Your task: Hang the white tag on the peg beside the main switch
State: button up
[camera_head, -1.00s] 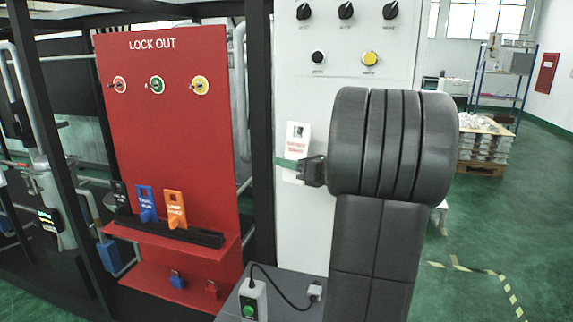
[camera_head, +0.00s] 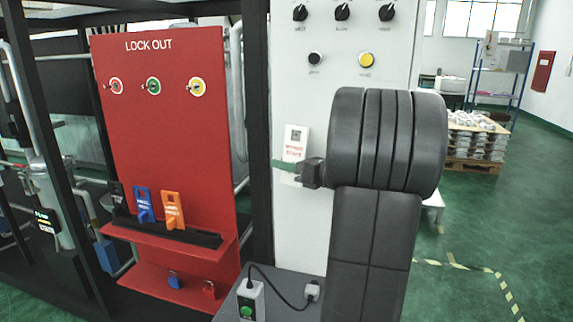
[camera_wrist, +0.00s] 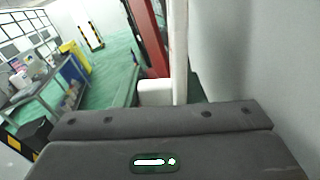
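The white tag (camera_head: 296,143), with a dark square code and red print, stands roughly upright in front of the pale cabinet face. Its lower end meets a green strip at the tip of my gripper (camera_head: 290,166), which appears shut on it; the fingers are hardly visible. A small white block, possibly the tag, shows beyond my gripper's housing in the wrist view (camera_wrist: 155,91). Black rotary knobs (camera_head: 342,12) sit high on the cabinet (camera_head: 292,85); I cannot tell which is the main switch. No peg can be made out; my arm covers part of the cabinet.
A red LOCK OUT board (camera_head: 165,130) stands left of the cabinet, with blue (camera_head: 143,205) and orange (camera_head: 173,208) tags on its ledge. A grey surface below carries a control box (camera_head: 250,300) with a green button and cable. Open green floor lies right.

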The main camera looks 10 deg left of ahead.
jog(key=o, duration=0.4)
jog(key=b+v, duration=0.2)
jog(key=v, duration=1.1)
jog(key=shift+s+d, duration=0.15)
jog(key=shift+d, duration=0.25)
jog(key=shift+a, duration=0.1)
jog(key=p+x, duration=0.1)
jog(key=x, duration=1.1)
jog(key=shift+a+p, duration=0.15)
jog(key=shift+p, duration=0.25)
jog(key=shift+w+a, duration=0.3)
jog(key=shift+a, duration=0.35)
jog(key=shift+f, duration=0.1)
